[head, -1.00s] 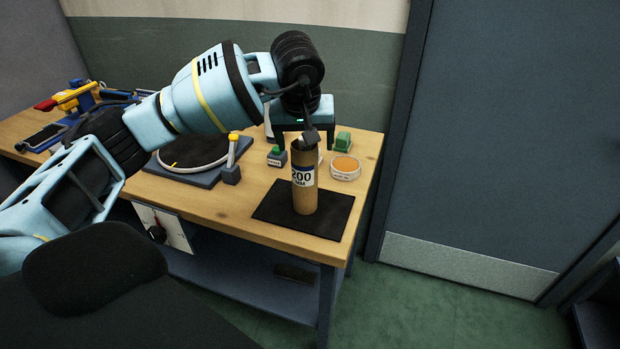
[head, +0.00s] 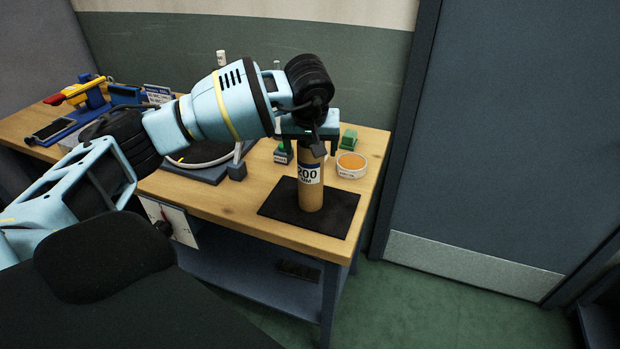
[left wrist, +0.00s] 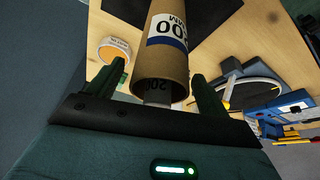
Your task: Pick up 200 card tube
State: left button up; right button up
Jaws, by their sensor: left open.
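The 200 card tube (head: 311,192) is a brown cardboard cylinder with a white and blue "200" label. It stands upright on a black mat (head: 334,221) near the right end of the wooden bench. My left gripper (head: 318,146) is at the tube's top, covering part of its upper end. In the left wrist view the tube (left wrist: 165,70) lies between the two dark fingers of my open left gripper (left wrist: 158,98), with its open top end towards the camera. Gaps show between tube and fingers. My right gripper is not in view.
A round tin with an orange top (head: 351,165) and a green-topped block (head: 348,139) stand close behind the tube. Floor right of the bench is clear.

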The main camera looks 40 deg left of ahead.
pick_arm(q)
jog(key=shift+x, duration=1.05)
jog(key=c, duration=1.4)
jog(key=shift+c, duration=0.2)
jog(key=shift+r, duration=0.1)
